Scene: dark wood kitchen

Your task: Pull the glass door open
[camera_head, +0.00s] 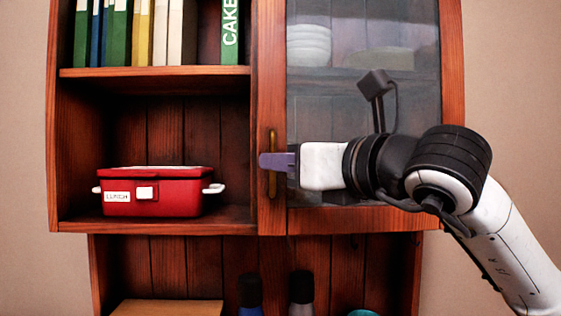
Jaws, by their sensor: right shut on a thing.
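The glass door (350,98) fills the right half of the upper wooden cabinet, a glass pane in a wood frame, and it appears closed. Its brass vertical handle (272,180) is on the left stile of the frame. My right gripper (268,162) reaches in from the right, across the lower part of the door, and is shut on the handle. The purple fingers cover the handle's middle; its upper and lower ends show. My left gripper is not in view.
A red lunch box (165,192) stands on the open left shelf, with several books (150,33) above it. Stacked white dishes (309,45) show behind the glass. Below the cabinet are two dark-topped bottles (301,290) and a wooden board (166,307).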

